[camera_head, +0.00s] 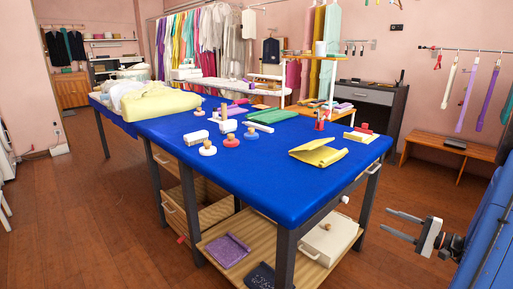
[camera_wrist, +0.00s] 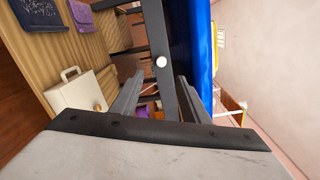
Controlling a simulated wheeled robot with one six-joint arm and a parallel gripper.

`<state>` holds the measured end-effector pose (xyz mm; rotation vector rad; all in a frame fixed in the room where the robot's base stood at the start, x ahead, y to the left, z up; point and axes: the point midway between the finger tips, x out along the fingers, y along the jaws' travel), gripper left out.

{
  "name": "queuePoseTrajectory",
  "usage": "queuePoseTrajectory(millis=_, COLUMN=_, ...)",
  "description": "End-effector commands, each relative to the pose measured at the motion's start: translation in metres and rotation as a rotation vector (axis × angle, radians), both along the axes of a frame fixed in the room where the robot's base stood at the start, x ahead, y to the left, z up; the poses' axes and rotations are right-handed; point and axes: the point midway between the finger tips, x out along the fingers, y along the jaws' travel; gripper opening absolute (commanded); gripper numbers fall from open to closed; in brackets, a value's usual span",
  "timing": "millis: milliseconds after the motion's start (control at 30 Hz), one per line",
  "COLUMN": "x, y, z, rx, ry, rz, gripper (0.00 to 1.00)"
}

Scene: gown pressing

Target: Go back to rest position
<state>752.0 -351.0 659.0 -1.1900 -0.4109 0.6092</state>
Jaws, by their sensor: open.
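My gripper (camera_head: 396,225) is at the lower right in the head view, beside the near right end of the blue table (camera_head: 215,150) and apart from it. Its fingers are spread and nothing is between them. In the wrist view the open fingers of my gripper (camera_wrist: 158,98) reach toward the table's dark frame, with the blue table top (camera_wrist: 203,50) to the right. The wrist picture is turned on its side.
A folded yellow cloth (camera_head: 318,152) and several small stamp-like items lie on the table. A white case (camera_head: 328,238) and a purple cloth (camera_head: 228,250) are on its lower shelf. A wooden bench (camera_head: 450,148) stands at right. The floor left of the table is clear.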

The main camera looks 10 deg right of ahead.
Motion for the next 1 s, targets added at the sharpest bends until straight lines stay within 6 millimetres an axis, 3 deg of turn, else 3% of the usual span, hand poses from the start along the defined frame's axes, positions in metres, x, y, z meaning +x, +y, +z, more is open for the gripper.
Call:
queuePoseTrajectory(millis=267, x=-0.012, y=0.100, z=0.031, rx=-0.131, ry=0.106, rz=0.240, gripper=0.41)
queuePoseTrajectory(millis=500, x=-0.045, y=0.183, z=0.047, rx=-0.303, ry=0.213, rz=0.446, gripper=0.41)
queuePoseTrajectory(millis=700, x=-0.082, y=0.235, z=0.054, rx=-0.474, ry=0.288, rz=0.582, gripper=0.41)
queuePoseTrajectory(millis=1000, x=-0.142, y=0.282, z=0.060, rx=-0.770, ry=0.360, rz=0.718, gripper=0.41)
